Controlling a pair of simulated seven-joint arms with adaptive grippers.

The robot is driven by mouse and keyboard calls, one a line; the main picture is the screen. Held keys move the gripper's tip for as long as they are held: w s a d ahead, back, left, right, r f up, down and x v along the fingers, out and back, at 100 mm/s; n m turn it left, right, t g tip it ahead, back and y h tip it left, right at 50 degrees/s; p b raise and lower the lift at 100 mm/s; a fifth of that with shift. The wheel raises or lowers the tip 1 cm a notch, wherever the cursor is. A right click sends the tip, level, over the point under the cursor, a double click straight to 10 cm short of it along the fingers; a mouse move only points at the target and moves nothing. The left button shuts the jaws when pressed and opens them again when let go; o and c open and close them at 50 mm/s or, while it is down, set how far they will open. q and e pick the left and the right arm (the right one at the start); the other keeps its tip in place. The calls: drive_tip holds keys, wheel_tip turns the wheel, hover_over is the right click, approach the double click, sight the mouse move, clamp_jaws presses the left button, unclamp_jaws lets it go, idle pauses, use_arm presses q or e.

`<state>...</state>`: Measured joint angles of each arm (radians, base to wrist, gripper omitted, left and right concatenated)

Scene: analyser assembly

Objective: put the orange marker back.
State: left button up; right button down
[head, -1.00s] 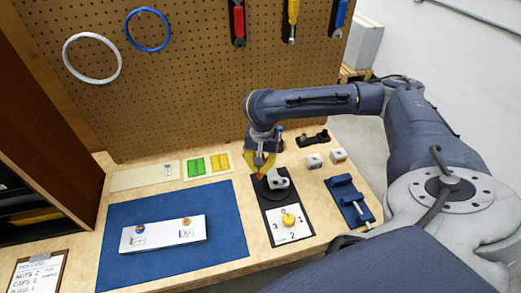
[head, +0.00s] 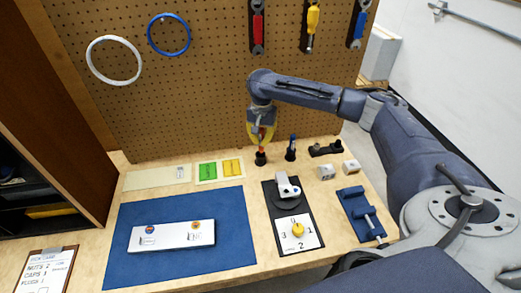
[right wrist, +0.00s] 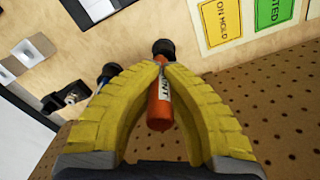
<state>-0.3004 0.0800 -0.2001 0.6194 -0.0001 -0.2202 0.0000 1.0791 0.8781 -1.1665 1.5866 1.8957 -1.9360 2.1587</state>
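The orange marker (right wrist: 159,108) is pinched between the yellow fingertips of my right gripper (right wrist: 162,66), with its dark lettering facing the right wrist camera. Its far end meets a black holder (right wrist: 164,47). In the head view, my right gripper (head: 261,139) is above that black holder (head: 260,159) near the pegboard, and a bit of orange shows between them. I cannot tell how deep the marker sits in the holder. My left gripper is not in view.
A blue marker (head: 292,142) stands in a second black holder just right. The pegboard (head: 200,110) rises close behind. Green and yellow cards (head: 207,171) lie to the left. The numbered dial plate (head: 297,230), blue fixture (head: 354,208) and blue mat (head: 130,272) are nearer.

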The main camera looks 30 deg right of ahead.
sight(260, 149)
drive_tip(key=shift+w+d, duration=0.3)
drive_tip(key=shift+w, duration=0.55)
drive_tip(key=shift+w+d+f, duration=0.1)
drive_tip(key=shift+f, duration=3.4)
drive_tip(key=shift+f, duration=0.15)
drive_tip(key=c, duration=1.6)
unclamp_jaws()
wheel_tip(260, 149, up, 12)
drive_tip(key=shift+r, duration=0.2)
